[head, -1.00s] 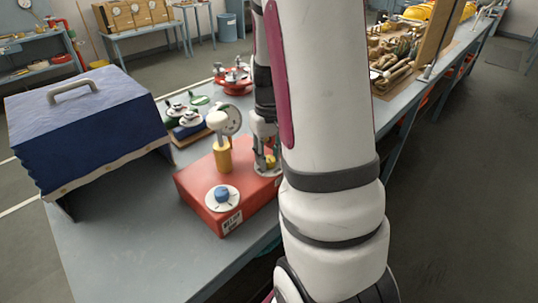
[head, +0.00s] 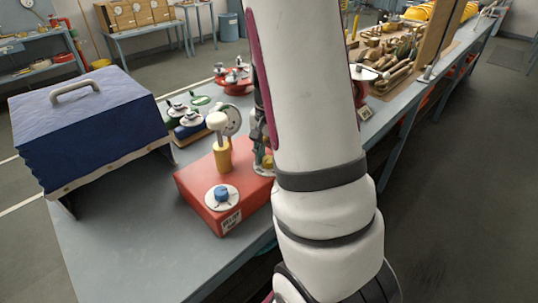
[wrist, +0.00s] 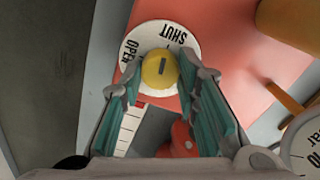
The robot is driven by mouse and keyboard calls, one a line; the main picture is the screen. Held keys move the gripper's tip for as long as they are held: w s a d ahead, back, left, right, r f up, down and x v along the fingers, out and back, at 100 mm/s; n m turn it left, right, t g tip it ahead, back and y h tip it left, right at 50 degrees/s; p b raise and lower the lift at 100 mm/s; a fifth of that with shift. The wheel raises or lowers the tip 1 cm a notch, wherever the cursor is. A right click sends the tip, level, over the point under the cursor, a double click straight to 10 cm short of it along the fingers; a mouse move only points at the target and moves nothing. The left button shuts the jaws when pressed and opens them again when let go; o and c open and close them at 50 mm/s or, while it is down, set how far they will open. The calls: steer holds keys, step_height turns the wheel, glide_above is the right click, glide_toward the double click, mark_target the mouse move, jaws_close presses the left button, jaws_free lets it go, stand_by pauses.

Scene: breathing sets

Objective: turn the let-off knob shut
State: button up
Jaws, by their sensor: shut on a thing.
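The let-off knob (wrist: 159,69) is a round yellow knob with a dark line on top. It sits on a white dial (wrist: 150,36) printed OPEN at the left and SHUT at the upper right. The line runs up and down in the wrist view; I cannot tell which end is the pointer. My gripper (wrist: 160,82) has its teal-lined fingers shut on the knob, one on each side. In the head view my arm hides most of the gripper, at the far right part of the red box (head: 205,187).
A blue knob (head: 221,193) on a white disc and a yellow post (head: 222,155) with a pale cap stand on the box. A gauge (head: 233,120) is behind. A blue cover (head: 90,125) stands left. Bare bench (head: 130,235) lies in front.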

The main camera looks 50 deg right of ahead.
steer(key=shift+m, duration=1.1)
steer(key=o, duration=1.2)
step_height(320, 180, up, 12)
steer(key=shift+r, duration=0.1)
